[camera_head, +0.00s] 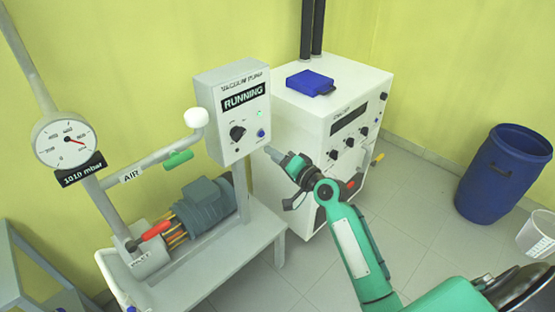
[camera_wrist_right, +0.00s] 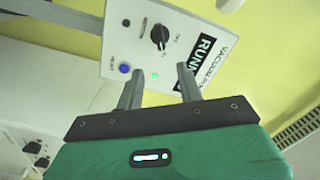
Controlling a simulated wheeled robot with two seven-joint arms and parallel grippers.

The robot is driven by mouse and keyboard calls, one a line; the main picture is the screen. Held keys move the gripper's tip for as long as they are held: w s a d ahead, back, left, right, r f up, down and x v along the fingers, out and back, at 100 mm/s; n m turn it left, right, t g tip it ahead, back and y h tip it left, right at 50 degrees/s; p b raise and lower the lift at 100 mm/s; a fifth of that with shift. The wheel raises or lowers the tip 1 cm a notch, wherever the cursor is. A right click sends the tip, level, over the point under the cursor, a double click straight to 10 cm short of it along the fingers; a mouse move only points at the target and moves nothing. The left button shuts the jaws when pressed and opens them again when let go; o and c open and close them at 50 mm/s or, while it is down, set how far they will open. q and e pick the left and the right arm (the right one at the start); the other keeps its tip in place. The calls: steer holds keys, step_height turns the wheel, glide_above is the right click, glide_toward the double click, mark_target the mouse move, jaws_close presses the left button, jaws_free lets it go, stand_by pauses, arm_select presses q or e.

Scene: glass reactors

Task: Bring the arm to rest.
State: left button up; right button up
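My right arm (camera_head: 355,250) is green and reaches up from the lower right in the head view. Its gripper (camera_head: 272,153) is in front of the lower right of the vacuum pump control box (camera_head: 233,110). In the right wrist view the two fingers of the right gripper (camera_wrist_right: 160,84) stand apart with nothing between them. Beyond them are the box's panel, a black knob (camera_wrist_right: 159,36), a blue button (camera_wrist_right: 124,68) and a lit green light (camera_wrist_right: 155,76). I cannot tell whether a finger touches the panel. My left gripper is not in view.
The box's display reads RUNNING. A white cabinet (camera_head: 310,110) with knobs stands right behind the gripper. A pump motor (camera_head: 203,205) sits on a grey bench (camera_head: 235,262), with a gauge (camera_head: 65,140) at left. A blue barrel (camera_head: 500,175) stands right; floor between is clear.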

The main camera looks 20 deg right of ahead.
steer(key=shift+s+d, duration=0.1)
steer(key=shift+s, duration=0.15)
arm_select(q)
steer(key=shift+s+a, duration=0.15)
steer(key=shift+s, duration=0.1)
